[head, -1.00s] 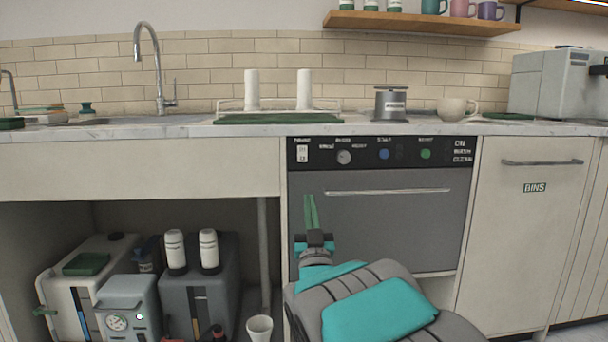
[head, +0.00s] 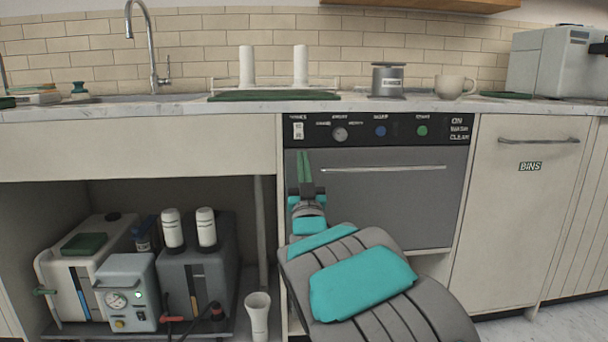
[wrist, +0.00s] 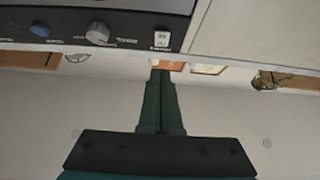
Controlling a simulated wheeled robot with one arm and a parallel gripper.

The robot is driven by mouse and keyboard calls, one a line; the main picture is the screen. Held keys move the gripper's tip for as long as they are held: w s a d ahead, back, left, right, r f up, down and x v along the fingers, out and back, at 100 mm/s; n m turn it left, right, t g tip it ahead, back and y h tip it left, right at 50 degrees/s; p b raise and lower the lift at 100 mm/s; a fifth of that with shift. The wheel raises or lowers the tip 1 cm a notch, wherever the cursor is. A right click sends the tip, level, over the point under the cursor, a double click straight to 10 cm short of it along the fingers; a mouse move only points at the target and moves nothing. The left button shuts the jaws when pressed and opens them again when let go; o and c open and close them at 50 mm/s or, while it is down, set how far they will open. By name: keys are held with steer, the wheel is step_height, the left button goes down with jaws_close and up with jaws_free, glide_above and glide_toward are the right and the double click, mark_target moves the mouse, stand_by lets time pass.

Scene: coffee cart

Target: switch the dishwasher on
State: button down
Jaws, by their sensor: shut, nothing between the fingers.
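The dishwasher (head: 390,200) is a grey-fronted unit under the counter with a black control panel (head: 360,130) along its top. The panel carries a white power switch (head: 298,130) at the left end, a grey knob (head: 340,134), a blue button (head: 380,131) and a green button (head: 422,131). My gripper (head: 304,153) is shut and empty, its green fingers upright just below the power switch. In the wrist view the panel is upside down, and the white switch (wrist: 162,40) is just beyond the fingertips (wrist: 163,72). A gap seems to remain between them; contact does not show.
The door handle (head: 385,169) runs across the dishwasher front, right of my gripper. A bins cabinet (head: 530,215) stands on the right. An open bay on the left holds machines, bottles and a white cup (head: 258,315). The marble counter (head: 160,106) is above.

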mark_target(299, 134)
steer(key=shift+w+a+r+b, duration=0.15)
steer(key=shift+w+r, duration=0.25)
steer(key=shift+w, duration=0.9)
steer(key=shift+w+d+r+b, duration=0.1)
steer(key=shift+w+r, duration=0.3)
steer(key=shift+w, duration=0.85)
steer(key=shift+w+a+r+b, duration=0.15)
steer(key=shift+w+r, duration=0.25)
steer(key=shift+w, duration=0.9)
steer(key=shift+w, duration=0.1)
